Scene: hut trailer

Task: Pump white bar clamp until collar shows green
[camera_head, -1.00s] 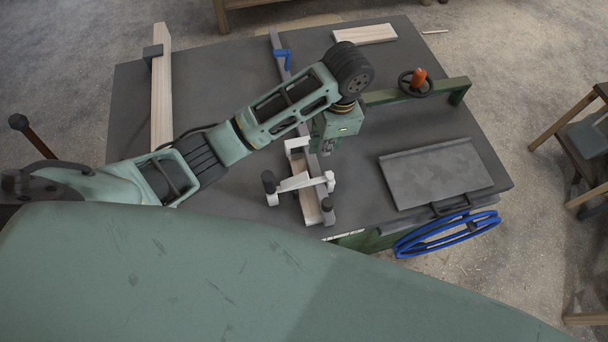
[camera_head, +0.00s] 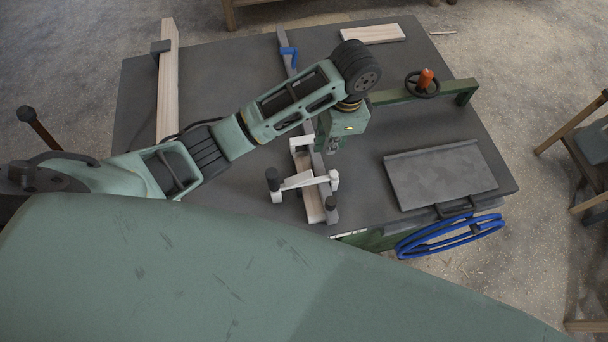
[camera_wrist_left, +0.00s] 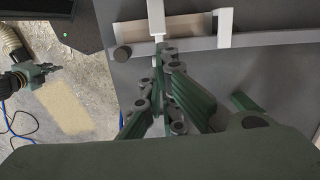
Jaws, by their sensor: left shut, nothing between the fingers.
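The white bar clamp (camera_head: 312,181) lies on the dark worktop, with white arms across a long grey bar (camera_head: 284,43). A pale wood piece (camera_head: 310,200) lies along it. One white arm ends in a dark knob at the left. My left gripper (camera_head: 333,147) is shut and empty, pointing down just right of the clamp's upper part. In the left wrist view its fingers (camera_wrist_left: 160,65) are close to a white clamp part (camera_wrist_left: 157,22); I cannot tell if they touch. The collar's colour cannot be made out.
A green beam with a black handwheel and orange knob (camera_head: 425,79) lies right of my wrist. A grey plate (camera_head: 441,174) covers the right side of the table, above a blue wheel (camera_head: 451,235). A long plank (camera_head: 167,85) lies at left, a short board (camera_head: 373,34) at the back.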

